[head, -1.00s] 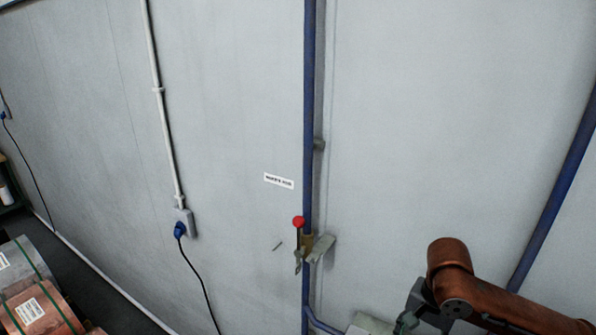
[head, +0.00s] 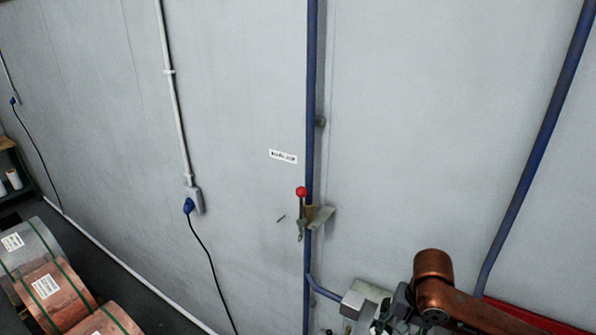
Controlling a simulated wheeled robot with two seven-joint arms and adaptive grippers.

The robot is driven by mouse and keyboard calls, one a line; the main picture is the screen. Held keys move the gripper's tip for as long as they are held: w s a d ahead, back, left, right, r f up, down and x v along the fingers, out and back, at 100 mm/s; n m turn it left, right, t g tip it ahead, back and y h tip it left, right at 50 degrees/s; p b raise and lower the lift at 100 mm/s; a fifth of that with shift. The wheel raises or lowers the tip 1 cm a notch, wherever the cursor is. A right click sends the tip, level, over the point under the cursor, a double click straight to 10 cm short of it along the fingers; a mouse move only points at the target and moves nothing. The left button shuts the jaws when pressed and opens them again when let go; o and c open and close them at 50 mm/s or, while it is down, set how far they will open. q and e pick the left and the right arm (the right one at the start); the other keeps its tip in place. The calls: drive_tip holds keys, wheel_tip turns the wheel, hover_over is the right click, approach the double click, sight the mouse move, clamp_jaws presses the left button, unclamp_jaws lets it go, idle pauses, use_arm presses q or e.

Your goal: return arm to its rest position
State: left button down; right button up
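My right arm (head: 445,295) enters from the lower right in the head view, with a copper-coloured link and dark joint parts. My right gripper is at the bottom edge, mostly cut off and hidden behind the arm, so its fingers cannot be made out. My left arm and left gripper are not in view. A red-knobbed valve lever (head: 301,192) stands upright on a blue vertical pipe (head: 311,110), left of and apart from the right arm.
A pale wall (head: 240,70) fills most of the view. A grey box (head: 362,298) sits beside the arm at the lower pipe. A socket with blue plug (head: 189,205) hangs a black cable at left. Copper coils (head: 52,290) lie at lower left. A second blue pipe (head: 545,130) runs at right.

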drive_tip(key=s+a+f+n+t+y, duration=0.1)
drive_tip(key=s+a+f+n, duration=0.15)
drive_tip(key=f, duration=0.75)
drive_tip(key=s+a+f+n+t+y, duration=0.1)
drive_tip(key=s+f+n+t+y, duration=0.15)
drive_tip(key=f, duration=0.65)
drive_tip(key=s+d+f+h, duration=0.3)
drive_tip(key=s+d+f, duration=0.2)
drive_tip(key=s+d, duration=0.25)
drive_tip(key=s+d+f+h, duration=0.3)
drive_tip(key=s+d+f, duration=0.2)
drive_tip(key=s+d, duration=0.3)
wheel_tip(320, 180, down, 40)
drive_tip(key=s+a+n+g+y+b, duration=0.1)
drive_tip(key=s+a+g+b, duration=0.15)
drive_tip(key=b, duration=0.95)
use_arm(q)
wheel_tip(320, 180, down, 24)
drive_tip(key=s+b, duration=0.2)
drive_tip(key=b, duration=1)
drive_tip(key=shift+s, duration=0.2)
use_arm(e)
drive_tip(key=s+f, duration=0.6)
drive_tip(key=f, duration=0.4)
drive_tip(key=s+f, duration=0.7)
drive_tip(key=f, duration=0.4)
drive_tip(key=s+f, duration=0.7)
drive_tip(key=f, duration=0.3)
drive_tip(key=shift+a+f+n+g, duration=0.15)
drive_tip(key=shift+f+n+g, duration=0.15)
